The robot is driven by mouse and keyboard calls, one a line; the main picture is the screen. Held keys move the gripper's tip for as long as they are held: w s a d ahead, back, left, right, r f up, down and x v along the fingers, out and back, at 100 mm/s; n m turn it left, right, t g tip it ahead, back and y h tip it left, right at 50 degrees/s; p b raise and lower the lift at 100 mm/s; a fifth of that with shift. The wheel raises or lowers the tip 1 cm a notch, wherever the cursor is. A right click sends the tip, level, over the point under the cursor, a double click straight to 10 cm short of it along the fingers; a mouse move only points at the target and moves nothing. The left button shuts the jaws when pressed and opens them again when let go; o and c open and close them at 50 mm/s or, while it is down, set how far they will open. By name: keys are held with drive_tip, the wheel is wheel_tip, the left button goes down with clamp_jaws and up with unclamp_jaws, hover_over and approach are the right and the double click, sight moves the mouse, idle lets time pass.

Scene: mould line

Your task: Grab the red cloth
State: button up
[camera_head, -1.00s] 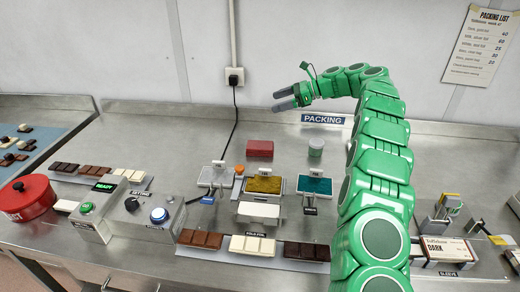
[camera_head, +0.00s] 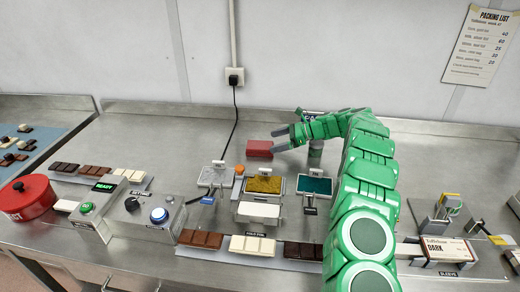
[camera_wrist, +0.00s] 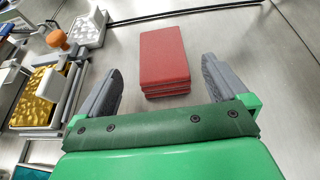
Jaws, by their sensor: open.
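The red cloth (camera_head: 259,149) is a folded stack lying on the steel counter near the back. In the wrist view the red cloth (camera_wrist: 165,60) lies ahead of my gripper, in line with the space between the fingers. My gripper (camera_head: 277,139) is at its right end in the head view, with the fingers pointing left. In the wrist view my gripper (camera_wrist: 164,80) is open, with one grey finger on each side. Its fingers hold nothing. I cannot tell exactly how high the fingertips are above the counter.
A gold tray (camera_head: 264,185), a teal tray (camera_head: 315,186) and a clear mould (camera_head: 214,176) stand in front of the cloth. An orange knob (camera_head: 239,170) stands near them. A greenish jar (camera_head: 316,148) is partly hidden by my arm. The counter left of the cloth is clear except for a black cable (camera_head: 233,125).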

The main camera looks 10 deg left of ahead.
sight(261, 145)
drive_tip(key=shift+w+x, duration=0.2)
drive_tip(key=shift+x, duration=3.6)
drive_tip(key=shift+c, duration=0.3)
drive_tip(key=c, duration=1)
